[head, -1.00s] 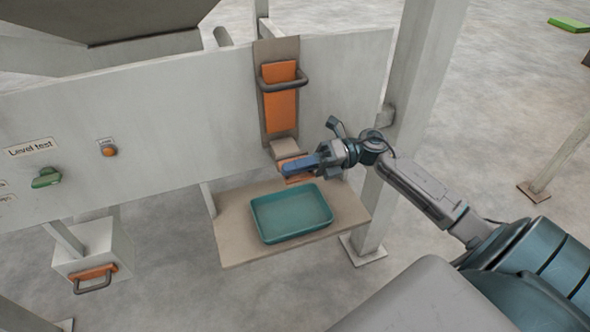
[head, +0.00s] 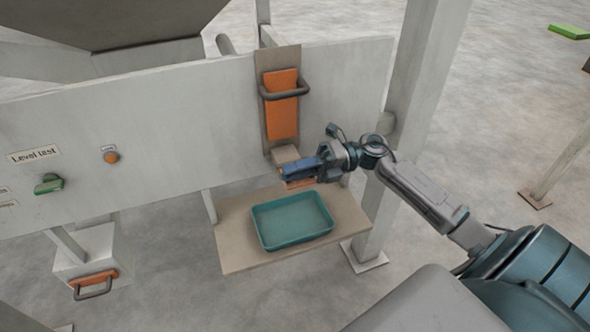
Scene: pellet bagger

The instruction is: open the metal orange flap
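A tall orange metal plate (head: 282,117) with a dark bar handle (head: 284,90) sits upright in a brown frame on the grey panel. Below it a beige chute (head: 286,154) sticks out, with a small orange piece (head: 298,184) at its lower end, partly hidden by my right gripper. My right gripper (head: 295,169), with blue fingers, points left right at this chute mouth. Whether it touches the orange piece, and how wide its fingers are, cannot be made out. My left gripper is not in view.
A teal tray (head: 262,238) rests on a beige shelf (head: 232,255) under the chute. A grey post (head: 412,90) stands at right. A box with an orange handled front (head: 93,279) hangs lower left. The panel carries an orange button (head: 111,157) and a green knob (head: 48,184).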

